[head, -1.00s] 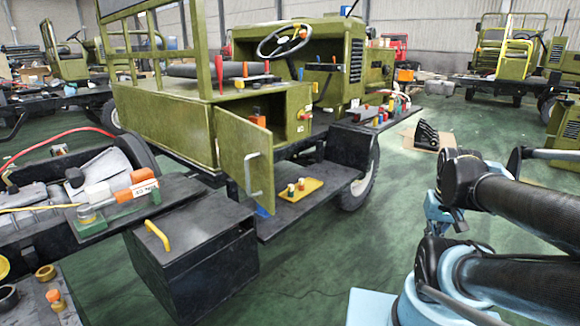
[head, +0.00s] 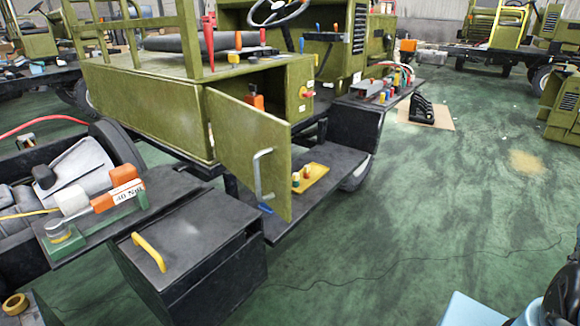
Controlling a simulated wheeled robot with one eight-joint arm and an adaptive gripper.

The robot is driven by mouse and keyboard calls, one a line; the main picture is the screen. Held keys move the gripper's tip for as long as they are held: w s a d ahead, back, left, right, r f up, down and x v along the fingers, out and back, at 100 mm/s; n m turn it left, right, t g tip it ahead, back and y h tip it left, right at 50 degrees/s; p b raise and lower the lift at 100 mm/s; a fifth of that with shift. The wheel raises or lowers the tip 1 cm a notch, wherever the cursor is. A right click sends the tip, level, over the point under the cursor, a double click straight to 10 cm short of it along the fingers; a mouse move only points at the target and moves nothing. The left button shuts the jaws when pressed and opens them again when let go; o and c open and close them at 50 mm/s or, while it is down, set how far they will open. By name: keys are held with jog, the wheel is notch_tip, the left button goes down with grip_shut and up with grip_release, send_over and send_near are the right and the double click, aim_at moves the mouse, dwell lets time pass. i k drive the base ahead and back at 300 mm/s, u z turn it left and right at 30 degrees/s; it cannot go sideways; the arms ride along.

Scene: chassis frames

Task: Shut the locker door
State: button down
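The locker door (head: 236,145) is an olive-green panel with a pale metal bar handle (head: 262,175). It stands swung open, out from the green locker (head: 299,88) in the side of the vehicle frame. An orange object (head: 255,101) shows in the opening behind the door's top edge. My gripper is not in view; only a dark and light-blue part of my own body shows at the bottom right corner.
A black box (head: 190,262) with a yellow handle stands in front of the door, to the lower left. A black step (head: 325,162) with a yellow tray (head: 311,177) lies behind the door.

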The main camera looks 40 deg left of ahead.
aim_at(255, 145)
jog(key=k, duration=0.9)
jog(key=u, duration=3)
